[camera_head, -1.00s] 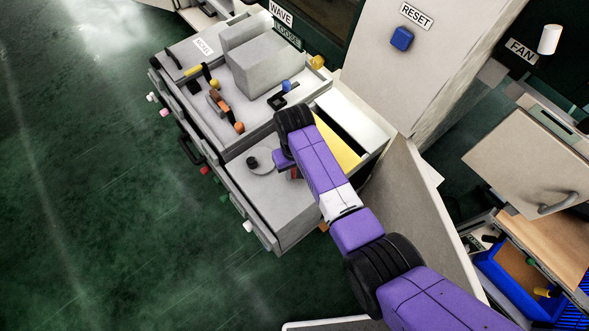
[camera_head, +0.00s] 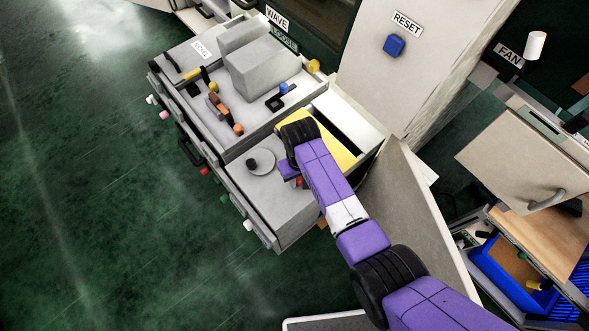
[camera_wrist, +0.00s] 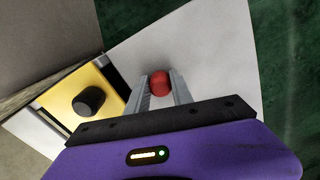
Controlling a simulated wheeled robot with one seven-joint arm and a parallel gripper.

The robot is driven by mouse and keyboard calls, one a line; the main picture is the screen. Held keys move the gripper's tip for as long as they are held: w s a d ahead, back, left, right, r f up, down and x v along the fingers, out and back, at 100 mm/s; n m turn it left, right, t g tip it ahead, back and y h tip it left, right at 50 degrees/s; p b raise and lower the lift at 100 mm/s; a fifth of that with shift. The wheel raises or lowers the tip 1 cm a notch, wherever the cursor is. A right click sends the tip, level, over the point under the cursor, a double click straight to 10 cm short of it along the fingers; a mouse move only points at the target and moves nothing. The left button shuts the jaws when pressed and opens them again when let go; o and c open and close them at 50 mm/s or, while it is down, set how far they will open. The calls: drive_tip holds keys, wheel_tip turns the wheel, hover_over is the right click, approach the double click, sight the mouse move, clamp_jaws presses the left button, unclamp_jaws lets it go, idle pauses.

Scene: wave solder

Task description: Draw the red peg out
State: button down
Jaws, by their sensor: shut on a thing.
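The red peg (camera_wrist: 160,83) shows as a round red head between the two fingertips of my gripper (camera_wrist: 161,88) in the wrist view. My gripper is shut on it, over a light grey top surface (camera_wrist: 215,60). In the head view a bit of red peg (camera_head: 299,182) shows beside my purple wrist, mostly hidden by my arm. Whether the peg's lower end is still in its hole cannot be seen.
A yellow panel (camera_wrist: 82,85) with a black knob (camera_wrist: 89,101) lies left of my gripper in the wrist view. A round grey dial (camera_head: 262,161) is near my wrist. A grey block (camera_head: 262,68) and several small coloured parts stand farther back. A tall board (camera_head: 395,195) rises at right.

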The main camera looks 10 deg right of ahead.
sight(299, 179)
drive_tip(key=c, duration=1.1)
unclamp_jaws()
drive_tip(key=shift+r, duration=0.15)
drive_tip(key=shift+r, duration=3.8)
